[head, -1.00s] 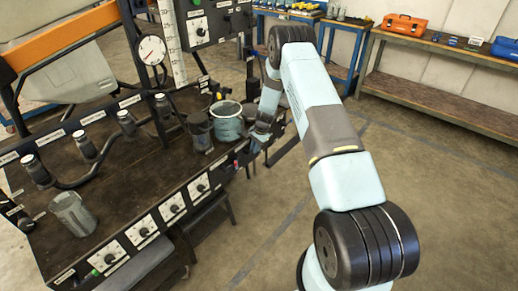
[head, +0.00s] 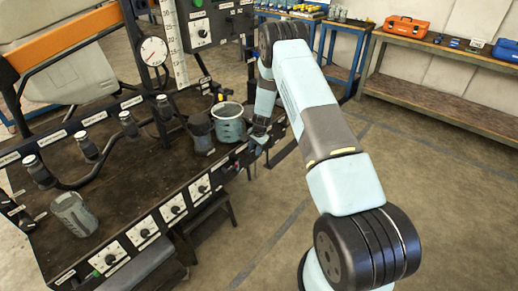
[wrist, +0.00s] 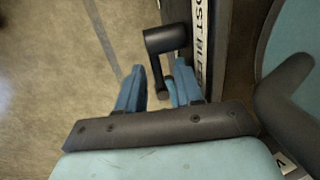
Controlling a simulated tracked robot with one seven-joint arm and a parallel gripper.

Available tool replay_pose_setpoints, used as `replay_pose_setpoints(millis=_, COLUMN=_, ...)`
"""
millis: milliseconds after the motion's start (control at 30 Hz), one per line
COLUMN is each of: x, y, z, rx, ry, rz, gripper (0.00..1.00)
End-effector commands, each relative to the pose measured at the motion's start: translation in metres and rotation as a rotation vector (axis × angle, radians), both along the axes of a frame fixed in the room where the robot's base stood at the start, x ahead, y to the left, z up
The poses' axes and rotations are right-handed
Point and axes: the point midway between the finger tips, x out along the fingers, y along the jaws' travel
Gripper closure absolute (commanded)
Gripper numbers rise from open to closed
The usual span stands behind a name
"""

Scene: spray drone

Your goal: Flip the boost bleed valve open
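The boost bleed valve shows in the wrist view as a black cranked lever (wrist: 166,40) on the bench's edge. It stands beside a white label (wrist: 210,40) that reads partly "OST BLEE". My gripper (wrist: 160,78) has its two blue fingers apart, with the lever's lower end between them. I cannot tell whether either finger touches it. In the head view my gripper (head: 257,143) is at the bench's front edge, right of the row of knobs. The valve is too small and too covered to make out there.
A light blue bucket (head: 229,128) and a dark pot (head: 201,138) stand on the bench close to my gripper. A grey jug (head: 73,216) stands at the bench's left end. A pressure gauge (head: 153,51) rises at the back.

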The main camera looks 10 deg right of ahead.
Motion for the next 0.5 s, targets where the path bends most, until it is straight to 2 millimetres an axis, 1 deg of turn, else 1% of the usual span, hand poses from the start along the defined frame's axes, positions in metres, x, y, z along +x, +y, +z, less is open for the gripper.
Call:
replay_pose_setpoints(millis=167, x=0.000, y=-0.001, z=0.001, rx=0.000, ry=0.001, rz=-0.001, gripper=0.64)
replay_pose_setpoints(millis=267, x=-0.001, y=-0.002, z=0.007, rx=-0.001, ry=0.000, rz=-0.001, gripper=0.64)
replay_pose_setpoints(millis=367, x=-0.002, y=-0.004, z=0.019, rx=-0.001, ry=0.000, rz=-0.001, gripper=0.64)
replay_pose_setpoints(millis=500, x=-0.005, y=-0.007, z=0.042, rx=-0.001, ry=0.000, rz=-0.001, gripper=0.64)
